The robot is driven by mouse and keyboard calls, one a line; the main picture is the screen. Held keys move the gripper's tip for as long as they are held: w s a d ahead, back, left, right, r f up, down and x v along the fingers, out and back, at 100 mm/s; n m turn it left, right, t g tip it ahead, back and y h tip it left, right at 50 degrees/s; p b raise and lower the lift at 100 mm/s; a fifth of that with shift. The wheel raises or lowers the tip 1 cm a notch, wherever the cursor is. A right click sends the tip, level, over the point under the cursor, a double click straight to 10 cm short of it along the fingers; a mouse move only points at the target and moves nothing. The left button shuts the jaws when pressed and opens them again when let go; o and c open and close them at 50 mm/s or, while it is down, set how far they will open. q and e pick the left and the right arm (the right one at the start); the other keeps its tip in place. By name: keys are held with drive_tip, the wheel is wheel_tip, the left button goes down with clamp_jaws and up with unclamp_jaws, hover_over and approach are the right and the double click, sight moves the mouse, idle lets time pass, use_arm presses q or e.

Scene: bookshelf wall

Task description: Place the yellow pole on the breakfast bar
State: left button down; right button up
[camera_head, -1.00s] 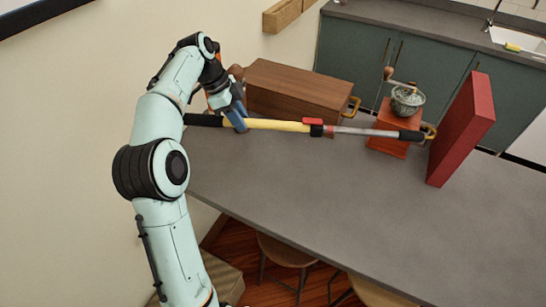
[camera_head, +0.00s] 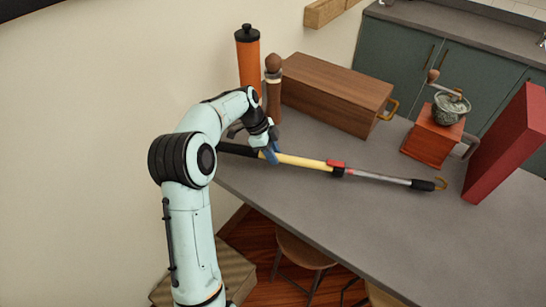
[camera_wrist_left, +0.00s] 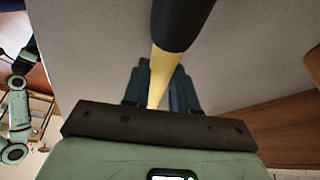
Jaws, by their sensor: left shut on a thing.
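The yellow pole (camera_head: 303,161) has black grips, a red clamp and a grey thinner section. In the head view it lies across the grey breakfast bar (camera_head: 300,210), low over or on its top; I cannot tell whether it touches along its whole length. My left gripper (camera_head: 270,153) is shut on the yellow part near the left black grip. The right gripper is not in view.
Behind the pole stand an orange bottle (camera_head: 249,62), a wooden pepper mill (camera_head: 273,85) and a brown wooden box (camera_head: 335,92). At the right are a coffee grinder (camera_head: 433,140) and a red box (camera_head: 508,143). The bar's front part is clear; stools (camera_head: 300,250) stand below.

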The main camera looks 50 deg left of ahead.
use_arm(q)
drive_tip(key=shift+f, duration=0.9)
drive_tip(key=c, duration=0.9)
unclamp_jaws()
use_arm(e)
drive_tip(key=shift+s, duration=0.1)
use_arm(q)
drive_tip(key=p+v, duration=0.1)
drive_tip(key=v, duration=1.1)
drive_tip(key=shift+r, duration=0.1)
drive_tip(key=shift+d, duration=0.1)
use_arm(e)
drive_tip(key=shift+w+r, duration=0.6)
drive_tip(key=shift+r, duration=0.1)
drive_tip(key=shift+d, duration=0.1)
